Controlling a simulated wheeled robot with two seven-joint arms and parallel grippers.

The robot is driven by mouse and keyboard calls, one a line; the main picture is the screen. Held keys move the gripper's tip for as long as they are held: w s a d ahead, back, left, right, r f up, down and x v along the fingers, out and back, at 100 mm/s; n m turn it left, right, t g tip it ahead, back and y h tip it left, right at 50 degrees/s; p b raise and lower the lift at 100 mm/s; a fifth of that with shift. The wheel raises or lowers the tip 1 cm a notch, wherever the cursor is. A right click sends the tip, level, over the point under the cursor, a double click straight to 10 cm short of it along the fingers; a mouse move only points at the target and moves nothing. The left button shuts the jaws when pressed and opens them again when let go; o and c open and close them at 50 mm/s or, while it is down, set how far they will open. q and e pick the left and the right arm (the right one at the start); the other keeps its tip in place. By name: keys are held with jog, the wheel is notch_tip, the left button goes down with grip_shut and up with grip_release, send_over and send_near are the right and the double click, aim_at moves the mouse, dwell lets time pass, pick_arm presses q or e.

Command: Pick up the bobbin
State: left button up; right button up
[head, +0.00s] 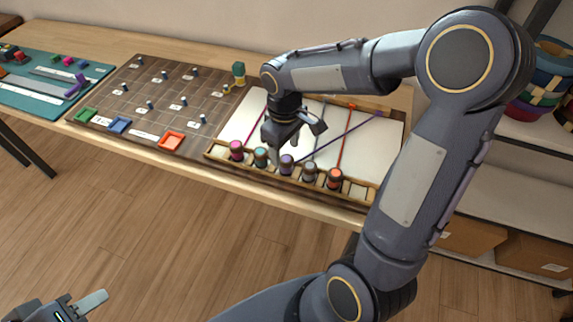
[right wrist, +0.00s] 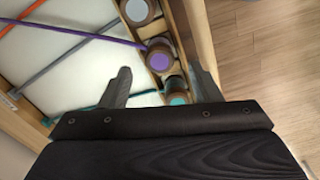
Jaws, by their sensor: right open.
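A row of bobbins stands in a wooden rack along the front of a white board: magenta (head: 236,150), teal (head: 261,157), purple (head: 286,164), grey (head: 309,171) and orange (head: 334,179). Which one the task means is not shown. My right gripper (head: 287,143) is open over the row, close to the teal and purple bobbins. In the right wrist view its fingers (right wrist: 160,70) are apart, with the teal bobbin (right wrist: 177,96) and purple bobbin (right wrist: 161,56) between or just beyond them. Nothing is held. My left gripper (head: 82,305) is at the bottom left, partly cut off.
Coloured cords run across the white board (head: 358,150). A brown grid board (head: 150,95) with pegs and small coloured trays lies to the left, then a green mat (head: 40,85). A shelf with baskets (head: 550,85) is at the right. The floor in front is clear.

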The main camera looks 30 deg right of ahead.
aim_at(286, 159)
notch_tip(286, 159, down, 5)
jog(key=shift+s, duration=0.15)
jog(key=shift+d, duration=0.1)
jog(key=c, duration=1.1)
